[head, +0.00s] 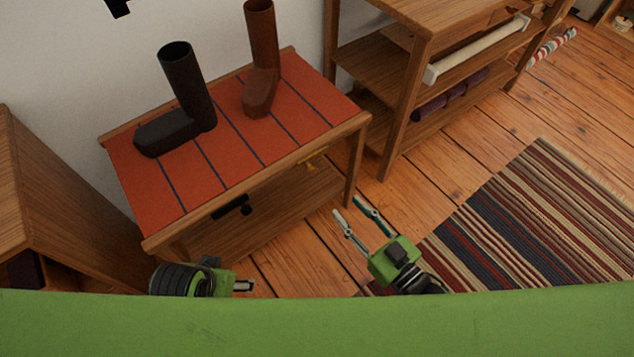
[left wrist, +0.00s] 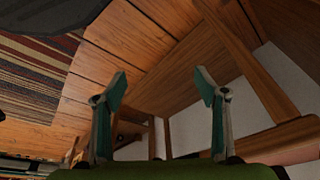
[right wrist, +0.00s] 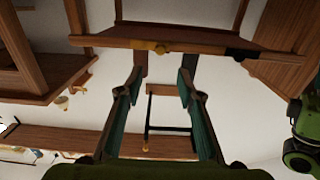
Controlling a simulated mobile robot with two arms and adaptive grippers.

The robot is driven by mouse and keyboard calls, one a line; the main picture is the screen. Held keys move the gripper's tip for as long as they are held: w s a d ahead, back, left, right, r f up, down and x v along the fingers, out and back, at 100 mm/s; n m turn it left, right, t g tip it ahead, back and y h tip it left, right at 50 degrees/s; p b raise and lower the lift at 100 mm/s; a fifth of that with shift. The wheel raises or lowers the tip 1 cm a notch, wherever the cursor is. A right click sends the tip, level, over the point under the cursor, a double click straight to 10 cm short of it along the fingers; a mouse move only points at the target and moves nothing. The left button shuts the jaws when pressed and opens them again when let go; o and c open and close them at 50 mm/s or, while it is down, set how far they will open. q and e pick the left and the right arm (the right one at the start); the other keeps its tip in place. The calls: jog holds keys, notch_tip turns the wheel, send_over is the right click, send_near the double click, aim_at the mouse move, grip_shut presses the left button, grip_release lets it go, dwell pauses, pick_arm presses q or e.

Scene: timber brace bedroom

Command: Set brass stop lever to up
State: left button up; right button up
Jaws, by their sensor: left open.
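The small brass lever (head: 312,161) is on the front rail of the bench with the red top. It looks to lie roughly along the rail, but its exact angle is too small to tell. It also shows as a yellow piece on the rail in the right wrist view (right wrist: 155,47). My right gripper (head: 351,207) is open and empty, in front of the bench and apart from the lever. In the right wrist view, its fingers (right wrist: 163,72) point toward the rail. My left gripper (head: 247,286) is low at the bench's front left; its fingers are apart and empty in the left wrist view (left wrist: 160,85).
A black lever or handle (head: 235,207) sits on the same rail, further left. Two boots, one black (head: 185,95) and one brown (head: 262,60), stand on the red bench top (head: 225,165). A wooden shelf (head: 415,75) stands right. A striped rug (head: 530,225) covers the right floor.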

jog(key=b, duration=0.1)
send_near(314, 171)
jog(key=x, duration=0.4)
pick_arm(q)
jog(key=b+v, duration=0.1)
jog(key=v, duration=0.3)
jog(key=shift+a+r, duration=0.1)
jog(key=shift+r, duration=0.3)
pick_arm(e)
jog(key=x, duration=0.5)
jog(key=shift+w+a, duration=0.1)
jog(key=shift+w, duration=0.05)
jog(key=shift+c, duration=0.4)
grip_shut()
